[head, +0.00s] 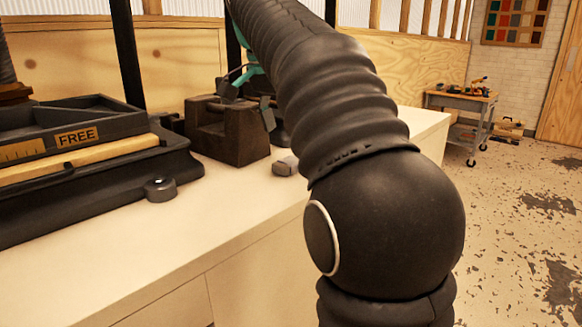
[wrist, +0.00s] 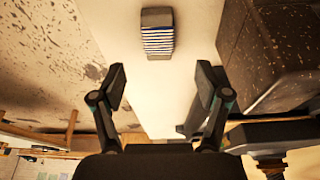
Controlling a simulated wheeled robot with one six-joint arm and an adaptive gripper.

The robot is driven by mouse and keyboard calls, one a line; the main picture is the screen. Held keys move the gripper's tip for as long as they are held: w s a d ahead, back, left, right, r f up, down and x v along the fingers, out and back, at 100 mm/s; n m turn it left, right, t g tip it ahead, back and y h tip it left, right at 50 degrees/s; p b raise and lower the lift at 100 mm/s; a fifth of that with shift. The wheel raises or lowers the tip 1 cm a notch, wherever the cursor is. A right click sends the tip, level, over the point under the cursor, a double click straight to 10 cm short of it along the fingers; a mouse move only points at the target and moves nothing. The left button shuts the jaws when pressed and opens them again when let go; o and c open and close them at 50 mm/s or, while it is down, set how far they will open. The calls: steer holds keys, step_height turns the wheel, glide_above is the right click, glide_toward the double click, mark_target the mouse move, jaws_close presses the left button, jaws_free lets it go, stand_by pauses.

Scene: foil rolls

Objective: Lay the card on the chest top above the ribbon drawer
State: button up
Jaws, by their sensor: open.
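My gripper (wrist: 161,84) is open, with nothing between its fingers in the wrist view. It points down over the pale counter top (wrist: 120,25). In the head view my gripper (head: 246,98) shows partly behind my arm, near a dark brown box (head: 240,145). A small block with a grey end and striped side (wrist: 157,33) lies on the counter, apart from the fingertips. I cannot tell whether it is the card. A small grey thing (head: 284,166) lies beside the brown box. I see no chest or ribbon drawer that I can name for sure.
A dark tray stand with a FREE label (head: 77,137) fills the left of the counter. A round grey knob (head: 160,188) sits at its front corner. The counter front is clear. A tool cart (head: 462,115) stands far off on the stained floor.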

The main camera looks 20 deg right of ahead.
mark_target(291, 160)
steer(key=shift+a+b+x, duration=0.2)
steer(key=shift+b+x, duration=0.6)
steer(key=shift+x, duration=2.7)
steer(key=shift+s, duration=0.15)
steer(key=c, duration=1.2)
steer(key=shift+r, duration=0.4)
steer(key=r, duration=0.1)
steer(key=r+p, duration=0.1)
steer(key=r, duration=0.2)
steer(key=shift+s+d, duration=0.1)
steer(key=shift+d, duration=0.2)
steer(key=s+d+r, duration=0.1)
steer(key=d+r, duration=0.1)
steer(key=d, duration=0.1)
steer(key=s+d+r+p, duration=0.1)
steer(key=s+d+r, duration=0.1)
steer(key=d, duration=0.1)
steer(key=s+d+r, duration=0.2)
steer(key=d, duration=0.1)
steer(key=shift+s+d+p, duration=0.25)
steer(key=shift+d+p, duration=0.05)
